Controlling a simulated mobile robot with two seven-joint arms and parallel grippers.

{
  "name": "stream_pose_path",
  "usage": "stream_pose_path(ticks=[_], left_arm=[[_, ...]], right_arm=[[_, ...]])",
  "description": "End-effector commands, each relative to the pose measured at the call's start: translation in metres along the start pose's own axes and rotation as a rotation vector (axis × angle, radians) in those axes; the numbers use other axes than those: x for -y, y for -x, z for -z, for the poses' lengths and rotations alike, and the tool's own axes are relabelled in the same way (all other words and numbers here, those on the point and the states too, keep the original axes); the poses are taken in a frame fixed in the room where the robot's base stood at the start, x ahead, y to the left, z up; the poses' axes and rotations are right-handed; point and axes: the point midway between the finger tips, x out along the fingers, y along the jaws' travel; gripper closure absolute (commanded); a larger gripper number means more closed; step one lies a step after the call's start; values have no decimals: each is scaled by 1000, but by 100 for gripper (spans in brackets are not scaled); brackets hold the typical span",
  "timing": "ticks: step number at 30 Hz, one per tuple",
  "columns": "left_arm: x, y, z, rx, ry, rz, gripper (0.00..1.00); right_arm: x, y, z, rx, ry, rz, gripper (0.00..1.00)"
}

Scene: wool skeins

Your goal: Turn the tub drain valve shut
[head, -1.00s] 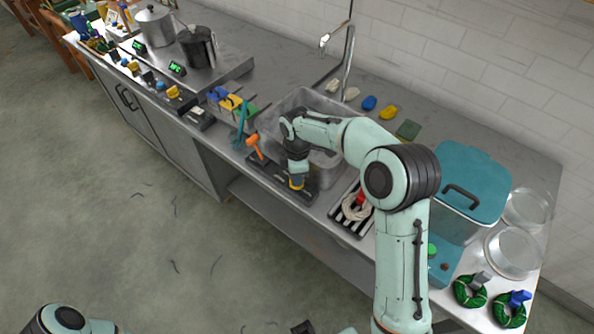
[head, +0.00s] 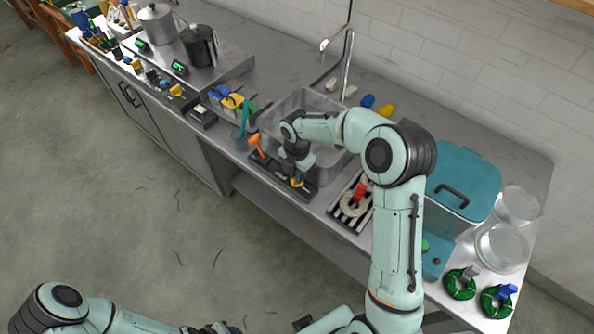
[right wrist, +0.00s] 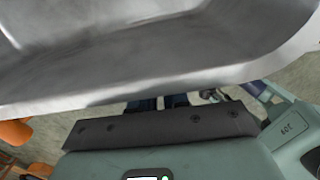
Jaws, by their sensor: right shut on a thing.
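The grey metal tub (head: 312,97) is set in the counter, and its wall fills the top of the right wrist view (right wrist: 160,60). A dark plate (head: 272,173) lies along its front side. An orange handle (head: 257,146) stands at the plate's left end. A yellow piece (head: 297,183) shows at the right end, under my right gripper (head: 298,177). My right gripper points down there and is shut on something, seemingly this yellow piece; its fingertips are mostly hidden. Which handle is the drain valve, and its exact turn, I cannot tell. My left arm shows at the bottom left; its gripper is out of frame.
A teal lidded box (head: 462,180), glass dishes (head: 503,247) and green skeins (head: 460,284) stand further right. Yellow and blue clips (head: 232,99) are left of the tub.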

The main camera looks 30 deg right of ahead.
Motion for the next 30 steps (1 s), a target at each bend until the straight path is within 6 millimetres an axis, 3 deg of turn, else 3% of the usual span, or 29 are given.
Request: stream_pose_path(ticks=[18,19,21,30], left_arm=[[-2,3,2,-2,-1,-1,57],[-2,3,2,-2,-1,-1,57],[-2,3,2,-2,-1,-1,57],[-2,3,2,-2,-1,-1,57]], right_arm=[[-2,2,0,2,42,-6,100],[-2,2,0,2,42,-6,75],[-2,2,0,2,41,-5,60],[-1,2,0,1,38,-2,60]])
